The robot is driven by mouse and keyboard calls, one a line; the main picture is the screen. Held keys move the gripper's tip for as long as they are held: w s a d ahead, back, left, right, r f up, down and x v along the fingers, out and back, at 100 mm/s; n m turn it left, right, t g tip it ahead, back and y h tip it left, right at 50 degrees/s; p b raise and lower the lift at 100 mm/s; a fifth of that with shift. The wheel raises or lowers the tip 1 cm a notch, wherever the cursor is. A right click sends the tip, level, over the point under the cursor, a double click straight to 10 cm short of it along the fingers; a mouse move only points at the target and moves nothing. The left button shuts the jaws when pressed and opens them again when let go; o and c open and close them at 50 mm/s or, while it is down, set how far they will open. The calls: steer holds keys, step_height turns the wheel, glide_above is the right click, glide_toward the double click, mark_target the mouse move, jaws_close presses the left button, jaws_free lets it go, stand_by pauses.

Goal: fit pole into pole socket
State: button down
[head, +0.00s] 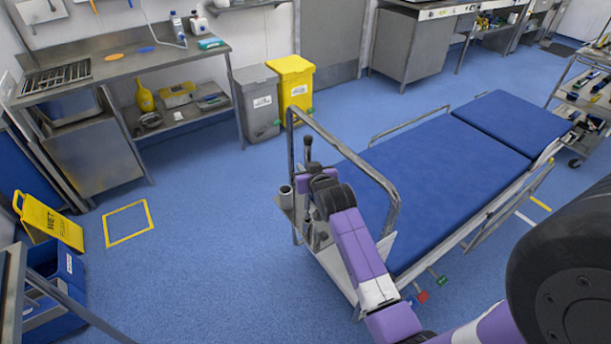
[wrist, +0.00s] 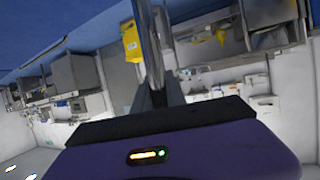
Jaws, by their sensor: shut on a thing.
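My gripper (head: 309,163) is at the near end of the blue bed in the head view, just inside its bent metal end rail. In the wrist view its dark fingers (wrist: 161,96) are shut on a shiny metal bar, which I take to be the pole (wrist: 153,45). It runs from the fingers to the top of that picture. In the head view my wrist hides most of the pole, and its lower end is not clear. A small grey cup, which looks like the pole socket (head: 286,196), sits at the bed's left corner, left of my gripper and apart from it.
The bed (head: 420,185) with its end rail (head: 345,143) stands right beside my arm. Grey and yellow bins (head: 292,86) stand behind. A steel bench (head: 120,72) is at the left, with a yellow wet-floor sign (head: 50,221).

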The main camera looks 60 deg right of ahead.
steer(key=shift+f, duration=1.7)
steer(key=c, duration=1.4)
jaws_free()
steer(key=shift+o, duration=0.2)
steer(key=v, duration=1.2)
steer(key=s+a+f+n+t+y, duration=0.1)
steer(key=s+a+n+t+y, duration=0.1)
steer(key=a, duration=0.8)
steer(key=s+a+n+t+y, duration=0.1)
steer(key=s+a+n+y, duration=0.15)
steer(key=a, duration=0.75)
steer(key=s+a+r+n+t+y, duration=0.1)
steer(key=s+a+r+n+y, duration=0.1)
steer(key=s+a+r, duration=0.2)
steer(key=s+a+r+n+t+y, duration=0.1)
steer(key=s+a+r+n+y, duration=0.2)
steer(key=s+a, duration=0.6)
steer(key=shift+s+a+r+t+b, duration=0.2)
steer(key=shift+a+r+t+b, duration=0.1)
steer(key=shift+a+r, duration=0.7)
